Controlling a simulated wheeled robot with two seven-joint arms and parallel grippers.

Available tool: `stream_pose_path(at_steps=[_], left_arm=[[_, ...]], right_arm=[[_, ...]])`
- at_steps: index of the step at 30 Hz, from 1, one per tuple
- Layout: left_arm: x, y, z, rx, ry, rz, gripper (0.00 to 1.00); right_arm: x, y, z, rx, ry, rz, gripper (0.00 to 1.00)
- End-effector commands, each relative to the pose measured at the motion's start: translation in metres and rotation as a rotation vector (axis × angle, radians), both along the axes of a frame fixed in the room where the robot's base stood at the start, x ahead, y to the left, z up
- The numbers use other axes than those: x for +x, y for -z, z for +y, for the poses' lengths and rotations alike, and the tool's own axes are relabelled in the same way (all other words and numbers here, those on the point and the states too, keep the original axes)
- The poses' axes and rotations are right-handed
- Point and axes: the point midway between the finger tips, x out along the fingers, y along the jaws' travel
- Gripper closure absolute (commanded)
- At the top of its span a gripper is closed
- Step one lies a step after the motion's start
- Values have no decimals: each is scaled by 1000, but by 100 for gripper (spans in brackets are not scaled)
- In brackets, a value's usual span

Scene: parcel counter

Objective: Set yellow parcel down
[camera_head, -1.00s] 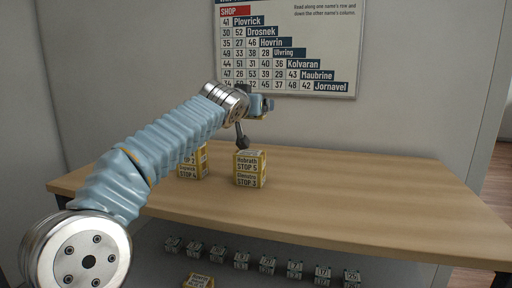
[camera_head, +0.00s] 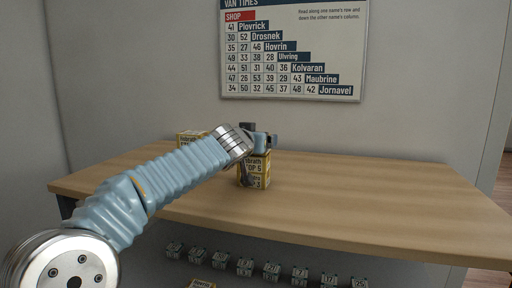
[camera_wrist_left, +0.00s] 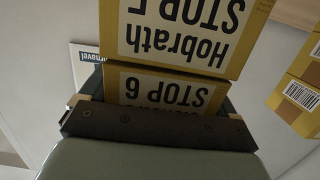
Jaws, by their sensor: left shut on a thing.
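My left gripper (camera_head: 262,141) is low over the counter's left part, at the top of a stack of yellow parcels. In the left wrist view, which is upside down, its dark fingers are shut on a yellow parcel (camera_wrist_left: 165,90) labelled STOP 6. In the head view my wrist hides that parcel. I cannot tell whether the held parcel touches the one below. My right gripper is out of view.
Another yellow parcel stack (camera_head: 189,137) stands to the left, partly behind my arm. The wooden counter (camera_head: 370,190) is clear on the right. A times chart (camera_head: 290,60) hangs on the wall. Several small labelled items (camera_head: 271,270) line up below the front edge.

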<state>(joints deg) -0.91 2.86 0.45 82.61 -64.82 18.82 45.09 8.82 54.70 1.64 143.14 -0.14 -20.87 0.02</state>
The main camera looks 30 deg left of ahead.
Motion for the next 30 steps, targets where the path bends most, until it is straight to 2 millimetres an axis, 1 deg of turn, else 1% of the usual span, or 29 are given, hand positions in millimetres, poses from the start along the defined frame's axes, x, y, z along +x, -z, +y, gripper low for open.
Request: stream_pose_path(at_steps=[7, 13, 14, 15, 22, 26, 27, 29, 30], left_arm=[[0, 0, 0, -1, 1, -2, 46], [0, 5, 0, 0, 1, -2, 46], [0, 4, 0, 0, 0, -1, 6], [0, 3, 0, 0, 0, -1, 0], [0, 3, 0, 0, 0, -1, 0], [-1, 1, 0, -1, 1, -1, 0], [-8, 5, -2, -1, 1, -4, 0], [-20, 4, -4, -1, 1, -5, 0], [-29, 2, -7, -3, 1, -7, 0]], right_arm=[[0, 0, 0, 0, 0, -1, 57], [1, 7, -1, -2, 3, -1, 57], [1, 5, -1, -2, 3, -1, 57], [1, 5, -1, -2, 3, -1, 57], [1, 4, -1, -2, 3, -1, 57], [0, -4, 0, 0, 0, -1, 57], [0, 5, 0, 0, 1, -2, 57], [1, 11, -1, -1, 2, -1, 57], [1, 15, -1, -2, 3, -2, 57]])
